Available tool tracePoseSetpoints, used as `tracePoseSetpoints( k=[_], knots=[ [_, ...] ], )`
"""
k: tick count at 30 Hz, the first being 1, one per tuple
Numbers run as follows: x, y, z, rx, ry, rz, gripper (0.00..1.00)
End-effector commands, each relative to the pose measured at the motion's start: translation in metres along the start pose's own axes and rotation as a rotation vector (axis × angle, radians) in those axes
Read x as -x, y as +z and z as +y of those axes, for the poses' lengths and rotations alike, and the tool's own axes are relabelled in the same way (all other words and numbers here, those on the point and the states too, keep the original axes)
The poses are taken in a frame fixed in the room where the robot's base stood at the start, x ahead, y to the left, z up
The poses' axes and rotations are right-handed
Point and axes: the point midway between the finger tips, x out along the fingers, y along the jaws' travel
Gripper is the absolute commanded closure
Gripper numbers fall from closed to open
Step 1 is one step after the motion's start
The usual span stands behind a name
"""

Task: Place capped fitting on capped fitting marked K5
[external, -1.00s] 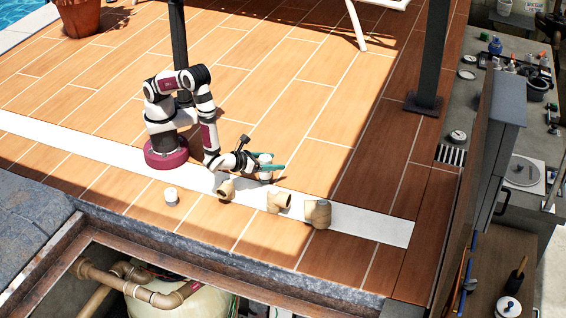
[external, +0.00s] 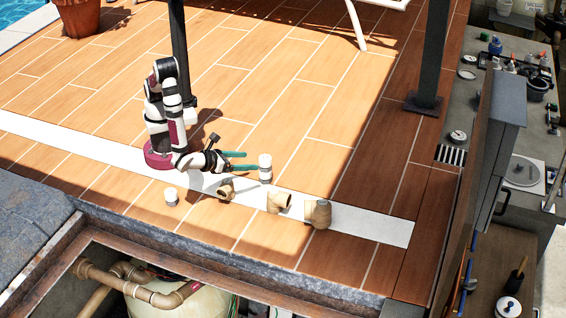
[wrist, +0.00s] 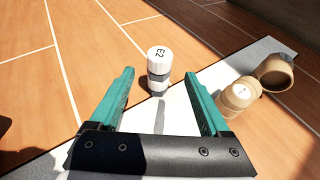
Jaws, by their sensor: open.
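A white capped fitting marked E2 (wrist: 159,55) sits upright on top of another white fitting (wrist: 158,83) in the wrist view. Together they form a two-piece stack (external: 265,168) in the external view. Any marking on the lower piece is hidden, so I cannot tell whether it is K5. My gripper (external: 244,161) is open and empty, with green fingers. It is to the left of the stack and apart from it. In the wrist view the stack stands beyond the fingertips, between their lines. A single white capped fitting (external: 171,196) stands on the deck at the left.
Tan pipe fittings stand along the white strip: one close below my gripper (external: 227,188), another in the middle (external: 279,202) and one at the right (external: 318,213). An open pit (external: 150,285) lies beyond the deck's front edge. The tiles behind the stack are clear.

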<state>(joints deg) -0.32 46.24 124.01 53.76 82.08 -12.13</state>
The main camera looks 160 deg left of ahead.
Motion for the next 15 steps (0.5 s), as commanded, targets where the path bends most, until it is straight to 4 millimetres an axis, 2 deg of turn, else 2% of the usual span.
tracePoseSetpoints(
  k=[6, 8, 9, 11, 12, 15],
  knots=[
    [0.010, 0.000, 0.000, 0.003, 0.001, 0.001, 0.19],
    [0.013, 0.006, 0.003, 0.027, 0.014, 0.011, 0.19],
    [0.018, 0.016, 0.008, 0.065, 0.034, 0.027, 0.19],
    [0.032, 0.036, 0.023, 0.157, 0.086, 0.074, 0.19],
    [0.043, 0.050, 0.038, 0.238, 0.132, 0.123, 0.19],
    [0.079, 0.074, 0.086, 0.455, 0.257, 0.303, 0.19]
  ],
)
